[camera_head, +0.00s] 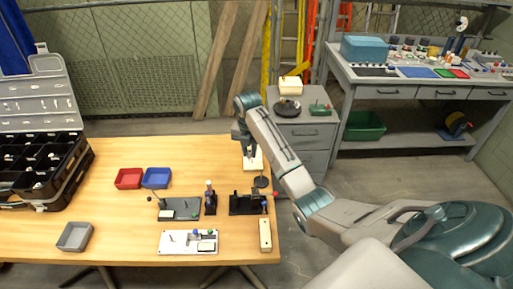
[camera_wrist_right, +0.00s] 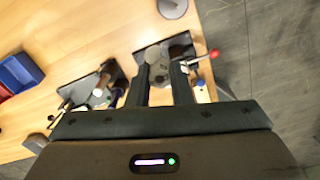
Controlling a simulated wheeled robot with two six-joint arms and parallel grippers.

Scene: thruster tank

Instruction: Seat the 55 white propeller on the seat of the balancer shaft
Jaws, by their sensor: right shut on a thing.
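My right gripper (camera_head: 251,152) is above the table's right part, fingers pointing down. In the right wrist view, its fingers (camera_wrist_right: 162,72) are close together on a small pale thing that looks like the white propeller. The fingers hide most of it, and its shape and marking are too small to read. A black fixture (camera_head: 240,205) with a red-ball lever stands below, near the right table edge; the wrist view shows it (camera_wrist_right: 178,47) beyond the fingertips. I cannot make out the balancer shaft's seat clearly. My left gripper is not in view.
A dark disc (camera_head: 261,182) lies behind the fixture. A dark post stand (camera_head: 210,203), a grey plate (camera_head: 179,209) and a white board (camera_head: 188,242) are to the left. Red (camera_head: 129,178) and blue (camera_head: 156,178) bins stand farther left. The table's middle back is clear.

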